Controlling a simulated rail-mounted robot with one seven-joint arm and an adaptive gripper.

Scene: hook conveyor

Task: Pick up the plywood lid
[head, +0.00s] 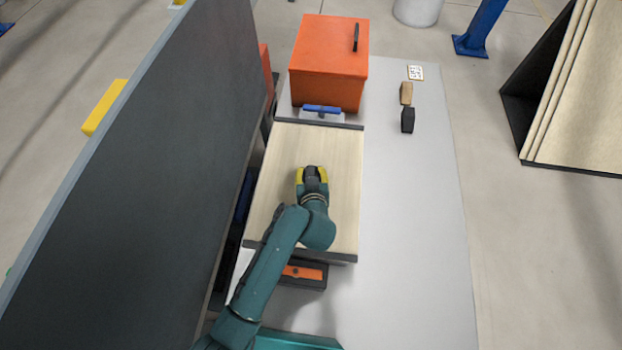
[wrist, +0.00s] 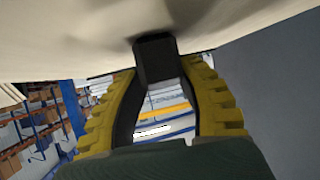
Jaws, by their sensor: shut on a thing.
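The plywood lid (head: 340,195) is a pale wooden panel with dark strips along its far and near ends, in the middle of the head view. My gripper (head: 311,174) is over the lid's middle, its yellow fingers shut on the dark handle. In the wrist view the dark handle (wrist: 156,60) stands out from the lid (wrist: 235,22) between the two yellow fingers. My arm covers the lid's near left part. I cannot tell whether the lid is resting or raised.
An orange box (head: 328,62) and a blue-handled tool (head: 321,109) are beyond the lid. A black block (head: 407,120) and a tan block (head: 406,93) are on the grey surface (head: 415,220), mostly clear at right. A tall dark panel (head: 140,170) stands close at left.

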